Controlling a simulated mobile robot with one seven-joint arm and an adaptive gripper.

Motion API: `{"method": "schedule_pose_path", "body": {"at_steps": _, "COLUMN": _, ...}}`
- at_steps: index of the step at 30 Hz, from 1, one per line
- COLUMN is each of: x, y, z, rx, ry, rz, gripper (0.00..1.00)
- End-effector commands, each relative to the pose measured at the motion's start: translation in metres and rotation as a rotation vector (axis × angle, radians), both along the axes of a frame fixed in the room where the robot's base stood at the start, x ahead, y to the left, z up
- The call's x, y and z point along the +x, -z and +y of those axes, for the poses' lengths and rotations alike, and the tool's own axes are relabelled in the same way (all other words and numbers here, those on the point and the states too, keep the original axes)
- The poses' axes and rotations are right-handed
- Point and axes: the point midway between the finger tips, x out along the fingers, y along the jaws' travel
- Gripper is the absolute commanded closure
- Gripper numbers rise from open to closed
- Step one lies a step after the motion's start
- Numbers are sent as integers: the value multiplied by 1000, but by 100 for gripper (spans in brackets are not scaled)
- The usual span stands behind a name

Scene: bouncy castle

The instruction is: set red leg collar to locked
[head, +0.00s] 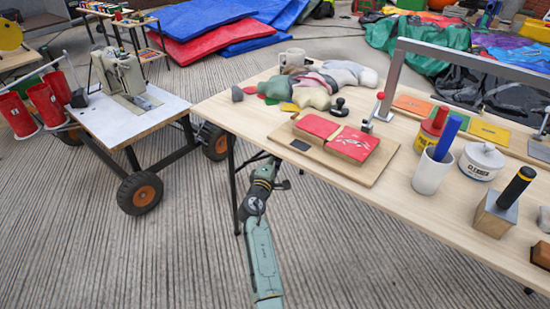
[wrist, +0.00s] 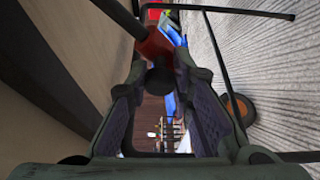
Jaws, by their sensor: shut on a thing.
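The red leg collar (wrist: 152,46) shows in the wrist view, around a dark table leg (wrist: 118,16) just beyond my fingers. A dark rounded knob (wrist: 160,80) sits in front of it, between the fingers. My gripper (wrist: 158,88) is shut on this part of the collar. In the head view my gripper (head: 266,172) is below the front edge of the table (head: 232,112), near a thin black table leg. The collar is hidden there by the arm and table edge. I cannot tell its lock position.
The tabletop holds a wooden board (head: 290,140) with red pads, a white cup (head: 432,172) and several other things. A wheeled cart (head: 130,118) stands at the left. The ribbed floor (head: 170,230) is clear in front. The table's underside (wrist: 50,120) is close on the left in the wrist view.

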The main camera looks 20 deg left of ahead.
Motion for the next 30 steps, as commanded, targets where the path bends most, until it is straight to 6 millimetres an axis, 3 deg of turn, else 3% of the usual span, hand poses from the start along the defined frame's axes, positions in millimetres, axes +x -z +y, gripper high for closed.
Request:
{"method": "schedule_pose_path", "body": {"at_steps": 17, "x": 1, "y": 1, "z": 1, "rx": 0, "ry": 1, "rz": -3, "gripper": 100}}
{"method": "schedule_pose_path", "body": {"at_steps": 30, "x": 17, "y": 41, "z": 42, "rx": 0, "ry": 0, "rz": -7, "gripper": 100}}
